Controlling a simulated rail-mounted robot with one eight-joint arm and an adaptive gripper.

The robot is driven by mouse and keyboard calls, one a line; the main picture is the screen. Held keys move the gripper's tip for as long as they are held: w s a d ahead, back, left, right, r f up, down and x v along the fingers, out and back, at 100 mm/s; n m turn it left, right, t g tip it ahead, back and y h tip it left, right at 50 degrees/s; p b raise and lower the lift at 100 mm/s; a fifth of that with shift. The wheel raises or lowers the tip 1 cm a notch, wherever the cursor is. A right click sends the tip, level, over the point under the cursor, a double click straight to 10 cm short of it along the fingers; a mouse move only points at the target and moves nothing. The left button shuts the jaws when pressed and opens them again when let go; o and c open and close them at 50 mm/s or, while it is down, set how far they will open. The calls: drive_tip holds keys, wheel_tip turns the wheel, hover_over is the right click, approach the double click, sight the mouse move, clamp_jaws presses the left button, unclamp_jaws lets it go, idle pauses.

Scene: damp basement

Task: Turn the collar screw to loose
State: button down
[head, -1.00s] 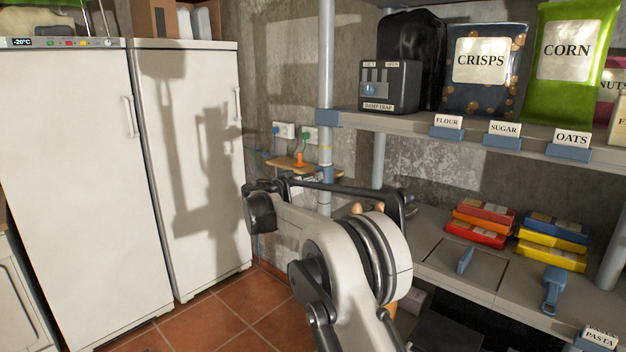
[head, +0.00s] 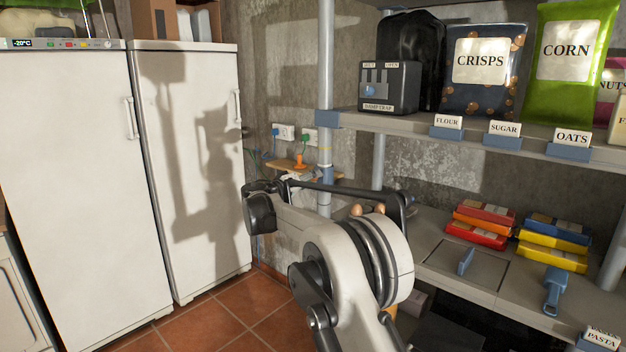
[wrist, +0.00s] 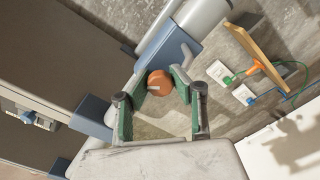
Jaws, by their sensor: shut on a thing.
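The collar screw (wrist: 160,82) is a round orange-brown knob with a pale bar on its face. It sits beside a blue collar (wrist: 178,48) on the grey post (wrist: 203,15) in the wrist view. My gripper (wrist: 160,74) has its two green-padded fingers on either side of the knob, shut on it. In the head view the blue collar (head: 326,175) shows on the post (head: 326,60) below the shelf bracket. My gripper (head: 297,179) is partly hidden there behind my arm, and the screw cannot be made out.
A small wooden board (head: 290,162) with an orange plug and green cable is close behind the post, near wall sockets (head: 284,131). White freezers (head: 190,150) stand left. Shelves at right hold a damp trap box (head: 388,87), food bags and several coloured boxes (head: 552,243).

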idle(0.4)
drive_tip(key=c, duration=1.5)
unclamp_jaws()
drive_tip(key=shift+o, duration=0.2)
drive_tip(key=v, duration=1.2)
drive_tip(key=shift+a, duration=0.1)
